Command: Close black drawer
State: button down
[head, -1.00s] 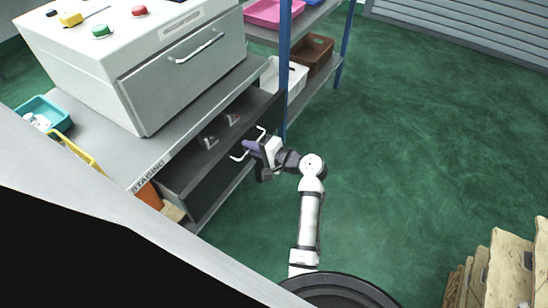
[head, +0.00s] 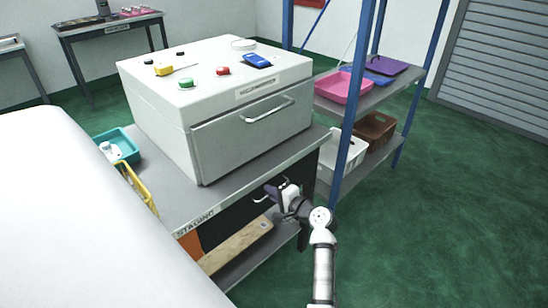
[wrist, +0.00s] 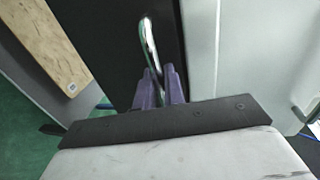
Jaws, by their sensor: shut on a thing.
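The black drawer (head: 236,216) is under the grey staging table. Its dark front appears close to the table's front edge, and its inside does not show. Part of the front is hidden behind my gripper. The drawer's metal bar handle (wrist: 149,40) stands out from the black front in the wrist view, where the drawer front (wrist: 105,28) fills the upper middle. My gripper (head: 271,193) is at the handle, with its purple fingers (wrist: 160,88) shut on the bar.
A large white machine box (head: 225,105) stands on the staging table (head: 185,210). A wooden board (head: 238,247) lies on the lower shelf beneath the drawer. A blue-post rack (head: 347,150) with bins stands to the right. Green floor is clear further right.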

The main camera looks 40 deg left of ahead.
jog(key=shift+a+r, duration=0.15)
jog(key=c, duration=1.6)
grip_release()
jog(key=shift+a, duration=0.1)
jog(key=shift+c, duration=0.2)
jog(key=b+v, duration=0.2)
jog(key=v, duration=1.2)
